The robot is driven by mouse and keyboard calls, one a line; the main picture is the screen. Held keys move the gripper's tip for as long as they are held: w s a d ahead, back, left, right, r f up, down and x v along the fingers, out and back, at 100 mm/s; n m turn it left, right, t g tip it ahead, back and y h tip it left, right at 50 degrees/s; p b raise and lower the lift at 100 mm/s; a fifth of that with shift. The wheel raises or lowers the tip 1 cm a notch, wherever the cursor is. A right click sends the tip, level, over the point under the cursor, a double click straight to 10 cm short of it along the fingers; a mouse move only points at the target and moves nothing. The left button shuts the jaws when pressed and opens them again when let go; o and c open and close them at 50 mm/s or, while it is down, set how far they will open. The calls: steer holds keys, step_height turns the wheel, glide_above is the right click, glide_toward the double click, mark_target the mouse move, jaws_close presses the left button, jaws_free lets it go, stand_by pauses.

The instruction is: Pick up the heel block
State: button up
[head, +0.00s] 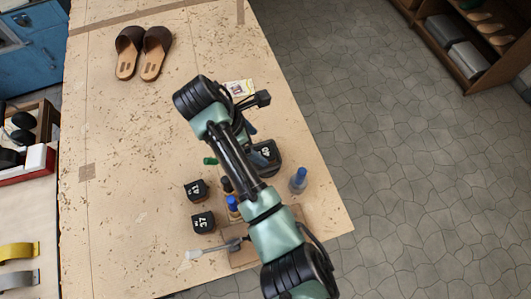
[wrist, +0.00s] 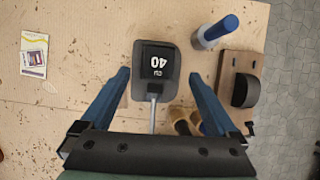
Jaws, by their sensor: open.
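A black heel block (wrist: 155,62) marked 40 sits on a dark grey flat plate or base; a thin pale rod (wrist: 152,112) runs from it toward my gripper. In the head view the block (head: 266,152) is partly hidden by my arm. My gripper (wrist: 158,82) is open, with its two blue fingers to the left and right of the block's near end and apart from it. Nothing is held. Two other black blocks, marked 41 (head: 197,190) and 37 (head: 203,222), stand on the table to the left of my arm in the head view.
A blue-capped bottle (wrist: 218,30) and a wooden piece with a black round part (wrist: 254,89) stand right of the block in the wrist view. Small bottles (wrist: 185,122) stand close by the right finger. A card (wrist: 34,56) lies left. Sandals (head: 143,52) lie on the table's far side.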

mark_target(265, 153)
steer(key=shift+p+x, duration=0.9)
steer(key=shift+x, duration=2.1)
steer(key=shift+a, duration=0.1)
steer(key=c, duration=1.5)
steer(key=shift+o, duration=0.2)
steer(key=shift+r, duration=0.1)
